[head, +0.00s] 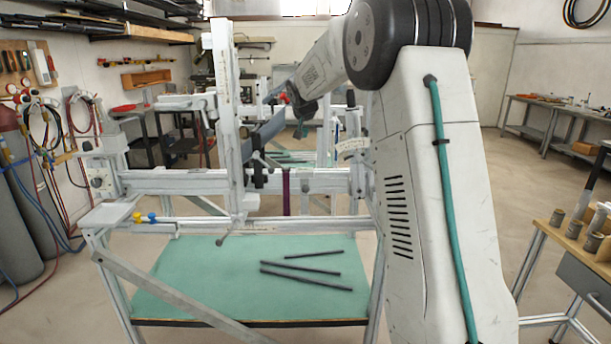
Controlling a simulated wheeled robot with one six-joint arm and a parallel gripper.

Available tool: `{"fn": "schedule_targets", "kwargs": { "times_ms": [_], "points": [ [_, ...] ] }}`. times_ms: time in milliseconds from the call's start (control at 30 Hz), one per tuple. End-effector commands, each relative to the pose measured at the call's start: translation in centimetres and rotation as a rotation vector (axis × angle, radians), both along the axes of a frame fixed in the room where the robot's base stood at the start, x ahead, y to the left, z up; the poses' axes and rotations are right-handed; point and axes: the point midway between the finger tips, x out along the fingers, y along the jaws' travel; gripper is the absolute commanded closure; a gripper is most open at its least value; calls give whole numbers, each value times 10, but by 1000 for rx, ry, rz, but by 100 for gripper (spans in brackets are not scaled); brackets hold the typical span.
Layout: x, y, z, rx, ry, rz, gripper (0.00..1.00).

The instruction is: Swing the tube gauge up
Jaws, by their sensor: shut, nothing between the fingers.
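My gripper (272,97) is small in the head view, close to the bar's upper end, and looks shut and empty. My wrist partly hides this area, and I cannot tell whether the gripper touches the bar.
Several dark rods (305,273) lie on the green shelf (190,270) under the jig. A dark red upright strip (287,190) stands at the beam. A bench with small pots (573,229) is at the right. Gas cylinders (25,195) stand at the left. Open floor lies at the right rear.

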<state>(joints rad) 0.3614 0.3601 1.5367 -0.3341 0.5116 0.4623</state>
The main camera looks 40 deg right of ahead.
Motion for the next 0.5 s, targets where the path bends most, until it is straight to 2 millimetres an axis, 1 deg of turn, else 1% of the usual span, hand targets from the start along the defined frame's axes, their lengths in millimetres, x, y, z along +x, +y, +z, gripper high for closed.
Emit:
{"fn": "schedule_targets", "kwargs": {
  "times_ms": [133, 400, 500],
  "points": [
    [3, -2, -2, 1, 1, 0, 100],
    [17, -12, -6, 1, 0, -1, 100],
    [19, -13, -6, 0, 0, 0, 100]
  ]
}}
